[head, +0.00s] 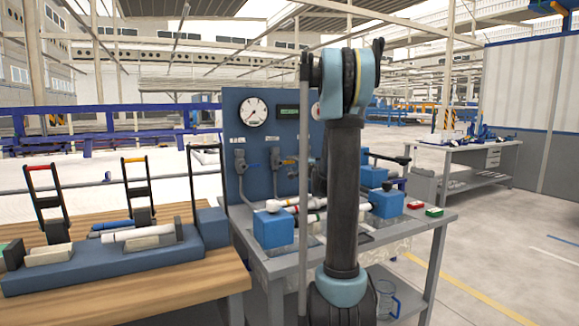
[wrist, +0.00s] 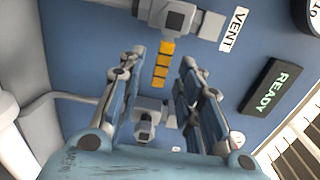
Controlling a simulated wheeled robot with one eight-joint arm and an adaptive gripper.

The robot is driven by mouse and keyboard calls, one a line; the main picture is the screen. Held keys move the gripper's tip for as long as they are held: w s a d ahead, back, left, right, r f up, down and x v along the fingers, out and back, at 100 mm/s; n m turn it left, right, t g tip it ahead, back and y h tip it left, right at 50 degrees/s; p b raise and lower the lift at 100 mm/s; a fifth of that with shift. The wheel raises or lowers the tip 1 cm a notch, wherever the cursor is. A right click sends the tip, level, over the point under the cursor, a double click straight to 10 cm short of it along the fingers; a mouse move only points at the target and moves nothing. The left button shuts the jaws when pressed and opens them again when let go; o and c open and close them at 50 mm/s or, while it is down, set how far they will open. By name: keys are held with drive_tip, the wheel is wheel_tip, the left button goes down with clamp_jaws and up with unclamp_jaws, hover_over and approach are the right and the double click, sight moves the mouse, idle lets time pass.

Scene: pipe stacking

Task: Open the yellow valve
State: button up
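The yellow valve handle (wrist: 163,66) shows in the wrist view as a short ribbed yellow bar below a grey valve body (wrist: 180,18), on the blue panel beside a VENT label (wrist: 234,29). In the head view only a small bit of yellow (head: 289,161) shows on the panel, left of my arm. My gripper (wrist: 162,66) is open, with one finger on each side of the yellow handle in the picture. No contact shows, and I cannot tell the depth between fingertips and handle. My gripper is hidden behind my arm in the head view.
The grey bench (head: 290,268) below holds blue blocks (head: 273,229) and white pipes. A wooden table (head: 130,285) stands at the left.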

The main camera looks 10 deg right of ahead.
sight(291, 162)
drive_tip(key=shift+x, duration=1.95)
clamp_jaws()
drive_tip(key=shift+s+a, duration=0.1)
drive_tip(key=shift+a, duration=0.1)
drive_tip(key=shift+d, duration=0.25)
